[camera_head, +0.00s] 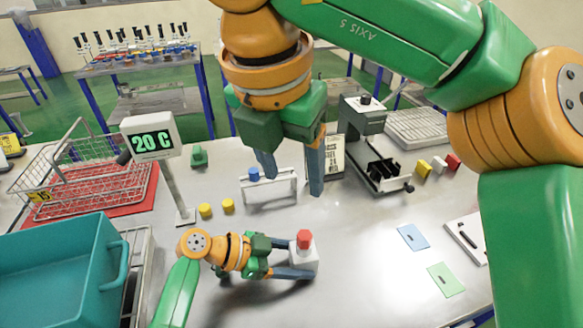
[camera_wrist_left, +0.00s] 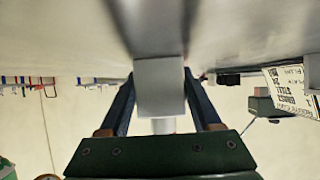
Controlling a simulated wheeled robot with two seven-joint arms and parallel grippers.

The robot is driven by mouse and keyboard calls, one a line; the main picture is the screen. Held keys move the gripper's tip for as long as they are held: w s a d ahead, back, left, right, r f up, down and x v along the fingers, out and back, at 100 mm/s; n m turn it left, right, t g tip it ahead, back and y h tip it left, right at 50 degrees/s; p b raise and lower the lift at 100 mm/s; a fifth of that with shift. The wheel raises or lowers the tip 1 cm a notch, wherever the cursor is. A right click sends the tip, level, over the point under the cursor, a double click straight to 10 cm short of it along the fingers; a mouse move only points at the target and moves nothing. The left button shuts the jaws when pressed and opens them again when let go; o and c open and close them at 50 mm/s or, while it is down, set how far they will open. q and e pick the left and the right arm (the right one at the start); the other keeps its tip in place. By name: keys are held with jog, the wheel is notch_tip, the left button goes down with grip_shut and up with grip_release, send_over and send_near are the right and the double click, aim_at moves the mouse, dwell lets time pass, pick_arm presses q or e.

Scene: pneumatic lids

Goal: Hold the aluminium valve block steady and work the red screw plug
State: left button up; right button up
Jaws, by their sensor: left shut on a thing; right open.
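The aluminium valve block (camera_head: 304,257) stands on the steel table at the lower middle of the head view. The red screw plug (camera_head: 304,238) sits on top of it. My left gripper (camera_head: 296,262) lies low over the table and is shut on the valve block from the left. The block (camera_wrist_left: 161,88) also shows between the fingers in the left wrist view, where the red plug is not visible. My right gripper (camera_head: 292,182) is open, pointing down, above and behind the block. It is empty and apart from the plug.
A small white stand with a blue cap (camera_head: 253,174) is behind the right gripper. Yellow caps (camera_head: 228,205) lie to its left.

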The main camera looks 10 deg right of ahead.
pick_arm(q)
jog(key=o, duration=1.3)
